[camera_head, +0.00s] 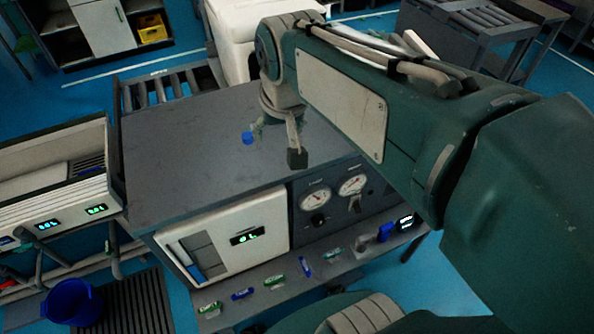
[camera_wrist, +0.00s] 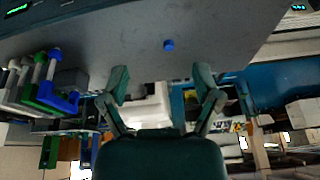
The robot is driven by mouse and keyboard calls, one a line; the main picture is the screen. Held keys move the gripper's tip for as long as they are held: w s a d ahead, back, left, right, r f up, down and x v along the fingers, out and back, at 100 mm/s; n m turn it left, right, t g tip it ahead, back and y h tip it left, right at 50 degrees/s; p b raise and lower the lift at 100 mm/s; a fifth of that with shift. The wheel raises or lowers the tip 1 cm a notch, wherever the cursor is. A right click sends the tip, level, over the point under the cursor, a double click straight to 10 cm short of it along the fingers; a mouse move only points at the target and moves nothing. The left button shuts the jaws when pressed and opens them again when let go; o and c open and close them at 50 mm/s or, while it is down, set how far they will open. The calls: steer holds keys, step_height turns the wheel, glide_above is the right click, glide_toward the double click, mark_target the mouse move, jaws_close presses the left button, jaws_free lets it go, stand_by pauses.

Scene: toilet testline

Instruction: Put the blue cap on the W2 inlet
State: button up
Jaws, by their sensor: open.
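The small round blue cap (camera_wrist: 168,45) shows in the wrist view against the grey surface, beyond the gap between my fingertips. In the head view a blue piece that looks like the same cap (camera_head: 248,138) shows over the grey machine top, just left of my gripper. My gripper (camera_wrist: 160,82) is open, with its two green fingers spread and nothing between them. In the head view it hangs over the machine top, partly hidden by my wrist. No W2 label is readable, so I cannot tell which fitting is the W2 inlet.
The grey machine top (camera_head: 190,150) has free room at left. Small green and blue fittings (camera_head: 274,282) line the front ledge below a white door (camera_head: 225,240) and gauges (camera_head: 316,199). Blue, green and white pipes (camera_wrist: 50,95) stand left in the wrist view. A blue bucket (camera_head: 72,302) stands lower left.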

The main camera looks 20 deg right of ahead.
steer(key=s+f+n+t, duration=0.1)
steer(key=s+f, duration=0.2)
steer(key=s, duration=0.6)
steer(key=shift+s+f+n+t, duration=0.25)
steer(key=shift+s+n+t, duration=0.05)
steer(key=shift+o, duration=0.5)
steer(key=shift+s+f, duration=0.1)
steer(key=shift+s, duration=0.05)
steer(key=m+g+h, duration=0.1)
steer(key=m+g, duration=0.3)
steer(key=m, duration=0.5)
glide_above(247, 135)
steer(key=s+a, duration=0.1)
step_height(247, 135, down, 10)
steer(key=f, duration=0.6)
steer(key=w+d+f, duration=0.1)
steer(key=f, duration=0.3)
steer(key=c, duration=0.9)
